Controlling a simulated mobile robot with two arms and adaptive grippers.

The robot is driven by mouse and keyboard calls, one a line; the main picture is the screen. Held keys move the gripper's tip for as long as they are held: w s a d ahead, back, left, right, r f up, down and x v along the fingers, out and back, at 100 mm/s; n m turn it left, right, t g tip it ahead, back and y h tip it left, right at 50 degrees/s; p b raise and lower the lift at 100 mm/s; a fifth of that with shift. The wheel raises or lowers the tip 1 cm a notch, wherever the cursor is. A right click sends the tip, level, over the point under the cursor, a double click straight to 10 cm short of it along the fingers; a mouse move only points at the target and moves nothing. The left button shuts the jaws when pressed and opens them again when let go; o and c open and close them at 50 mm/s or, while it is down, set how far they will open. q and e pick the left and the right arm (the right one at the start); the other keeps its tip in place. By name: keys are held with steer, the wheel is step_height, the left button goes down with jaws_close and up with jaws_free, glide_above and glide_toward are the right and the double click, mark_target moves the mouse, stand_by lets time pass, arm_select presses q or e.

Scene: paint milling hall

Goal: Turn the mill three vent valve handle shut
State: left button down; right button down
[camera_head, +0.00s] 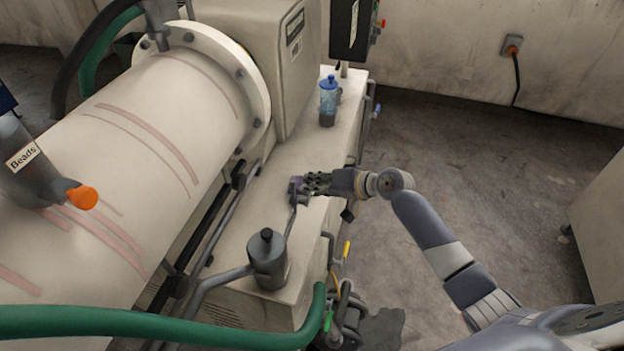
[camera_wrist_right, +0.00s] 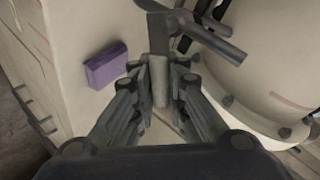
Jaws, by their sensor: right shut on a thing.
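My right gripper (camera_head: 308,184) reaches in from the right over the pale machine bench. Its fingers are shut on a grey bar-like handle (camera_wrist_right: 158,78), which stands between the fingertips in the right wrist view, where the gripper (camera_wrist_right: 158,95) shows from behind. The bar meets grey pipe parts (camera_wrist_right: 222,45) at the top of that view. I take it to be the vent valve handle; no label confirms which mill it belongs to. In the head view the fingers hide most of it. My left gripper is not in view.
A purple block (camera_wrist_right: 105,66) sits beside the fingers. A grey pot with a black knob (camera_head: 267,262) stands nearer, and a blue bottle (camera_head: 328,95) farther back. The large pale drum (camera_head: 130,140) blocks the left. A green hose (camera_head: 150,325) crosses the front. Floor at right is clear.

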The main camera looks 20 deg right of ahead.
steer(key=shift+w+d+f+m+g+y, duration=0.2)
steer(key=shift+w+f+m+g+y, duration=0.1)
steer(key=shift+f+m+g, duration=0.35)
steer(key=shift+f+m+g+y+b, duration=0.45)
steer(key=shift+m+g, duration=0.3)
steer(key=shift+g, duration=0.1)
steer(key=shift+s, duration=0.1)
steer(key=c, duration=1.6)
jaws_free()
steer(key=shift+d, duration=0.1)
steer(key=v, duration=1.2)
